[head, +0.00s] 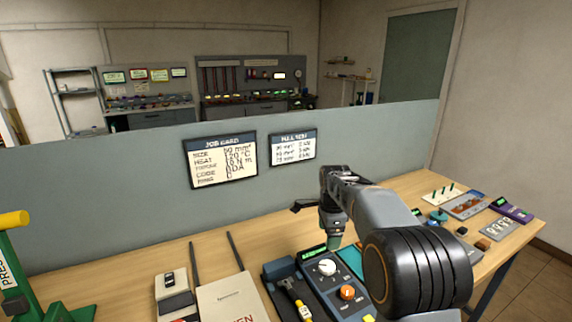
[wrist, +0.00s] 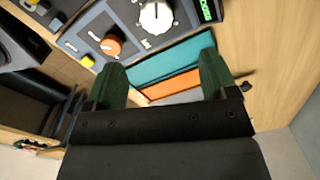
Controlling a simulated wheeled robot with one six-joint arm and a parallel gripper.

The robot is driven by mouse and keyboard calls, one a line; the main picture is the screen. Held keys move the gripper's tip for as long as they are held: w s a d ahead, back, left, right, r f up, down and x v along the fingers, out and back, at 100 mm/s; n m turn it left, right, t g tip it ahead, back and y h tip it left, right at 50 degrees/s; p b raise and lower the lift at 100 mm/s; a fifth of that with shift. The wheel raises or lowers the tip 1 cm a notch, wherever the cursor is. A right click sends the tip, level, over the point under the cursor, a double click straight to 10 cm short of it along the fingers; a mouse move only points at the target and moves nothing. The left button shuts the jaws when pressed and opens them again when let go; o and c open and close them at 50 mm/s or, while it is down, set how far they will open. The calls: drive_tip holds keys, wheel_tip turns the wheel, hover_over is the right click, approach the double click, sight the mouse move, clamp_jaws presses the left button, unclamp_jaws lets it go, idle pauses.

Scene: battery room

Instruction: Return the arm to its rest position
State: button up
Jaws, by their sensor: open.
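My arm reaches over the wooden bench in the head view, with my gripper (head: 334,238) pointing down near the dark control box. In the wrist view my gripper (wrist: 163,82) shows two green fingers spread apart with nothing between them. Beyond the fingers lie a teal panel (wrist: 175,62) and an orange strip (wrist: 172,86). The control box (wrist: 95,28) has a white knob and an orange knob; it also shows in the head view (head: 327,284). My arm hides part of the bench behind it.
A grey partition (head: 100,205) with a job card (head: 220,159) stands behind the bench. A green press with a yellow handle (head: 14,220) is at the left. Small trays and parts, including a purple item (head: 511,209), fill the right end. Bare wood (head: 120,260) shows at left.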

drive_tip(key=s+n+t, duration=0.3)
drive_tip(key=s+n, duration=1.4)
drive_tip(key=s, duration=0.8)
drive_tip(key=shift+d+f+n+t, duration=0.25)
drive_tip(key=shift+f+n+t, duration=0.05)
drive_tip(key=shift+f, duration=0.1)
